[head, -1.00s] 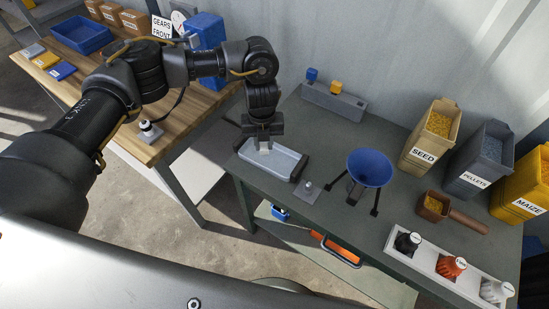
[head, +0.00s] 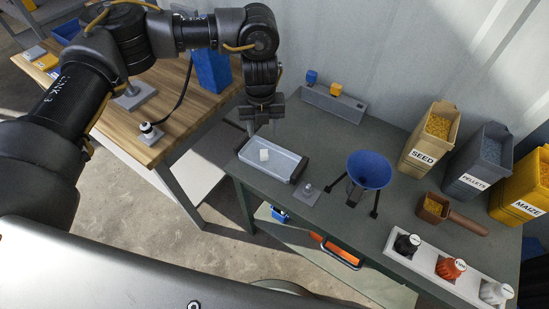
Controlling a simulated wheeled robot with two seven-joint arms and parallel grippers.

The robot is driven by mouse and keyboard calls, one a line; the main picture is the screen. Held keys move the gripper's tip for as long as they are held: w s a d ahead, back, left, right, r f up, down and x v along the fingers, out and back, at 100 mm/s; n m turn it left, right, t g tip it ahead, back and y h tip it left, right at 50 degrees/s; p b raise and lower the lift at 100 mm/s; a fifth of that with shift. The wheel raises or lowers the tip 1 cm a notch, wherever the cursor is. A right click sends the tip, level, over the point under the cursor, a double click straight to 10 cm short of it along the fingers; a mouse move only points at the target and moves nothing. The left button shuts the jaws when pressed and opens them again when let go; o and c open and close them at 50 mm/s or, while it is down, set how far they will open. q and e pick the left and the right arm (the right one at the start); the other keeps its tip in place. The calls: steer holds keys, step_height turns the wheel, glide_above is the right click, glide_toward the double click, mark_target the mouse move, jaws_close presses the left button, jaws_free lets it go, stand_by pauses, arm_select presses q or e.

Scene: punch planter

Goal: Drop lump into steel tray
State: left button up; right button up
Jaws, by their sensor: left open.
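The steel tray (head: 284,171) is a shallow silver tray with dark end handles, at the left part of the dark green table. A small whitish lump (head: 264,155) shows within the tray's outline, apart from the fingers. My left gripper (head: 261,131) points down above the tray's back left side. It is open, with its fingers spread and nothing seen between them. My right gripper does not show.
A blue funnel (head: 369,170) on a stand is right of the tray, with a small grey post (head: 308,189) between. Seed (head: 428,137), pellets (head: 477,158) and maize bins stand at the back right. A wooden bench (head: 193,104) is left.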

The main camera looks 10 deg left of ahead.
arm_select(q)
step_height(320, 180, up, 4)
steer(key=shift+f, duration=0.25)
stand_by(0.5)
